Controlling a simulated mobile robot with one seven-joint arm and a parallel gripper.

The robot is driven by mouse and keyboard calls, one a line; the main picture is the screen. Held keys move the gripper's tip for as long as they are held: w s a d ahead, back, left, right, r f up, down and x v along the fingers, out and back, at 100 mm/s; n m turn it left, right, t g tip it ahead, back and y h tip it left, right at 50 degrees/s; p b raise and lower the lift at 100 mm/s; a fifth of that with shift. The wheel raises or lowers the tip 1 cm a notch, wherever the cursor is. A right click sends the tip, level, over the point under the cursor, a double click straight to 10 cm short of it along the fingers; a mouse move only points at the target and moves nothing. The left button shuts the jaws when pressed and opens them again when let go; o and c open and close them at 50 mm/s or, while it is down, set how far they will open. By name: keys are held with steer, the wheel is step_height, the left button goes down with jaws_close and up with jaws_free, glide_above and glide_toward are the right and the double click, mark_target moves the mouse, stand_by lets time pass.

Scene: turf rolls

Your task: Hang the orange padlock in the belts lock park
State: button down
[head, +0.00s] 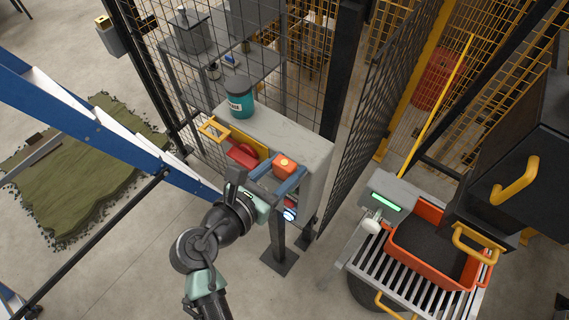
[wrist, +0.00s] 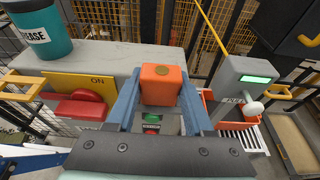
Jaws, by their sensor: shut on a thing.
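My gripper (head: 279,176) is shut on the orange padlock (head: 285,163), with one blue finger on each side. In the wrist view, the padlock (wrist: 159,84) is held between the fingertips, showing a brass-coloured round spot on top. It is in front of the grey cabinet's front edge, to the right of the yellow ON plate. I cannot make out its shackle. No part is readable as the belts lock park; the fingers and padlock cover some of the cabinet front.
The grey cabinet (head: 300,146) carries a teal tub (head: 239,98). Its yellow plate (wrist: 80,85) has a red handle (wrist: 80,108). Green and red buttons (wrist: 151,124) show below the padlock. To the right are a grey post box (head: 389,192), orange bin (head: 430,281) and rollers. Mesh fencing stands behind.

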steer(key=shift+c, duration=1)
jaws_free()
steer(key=shift+s, duration=0.1)
steer(key=b+v, duration=0.3)
steer(key=v, duration=1)
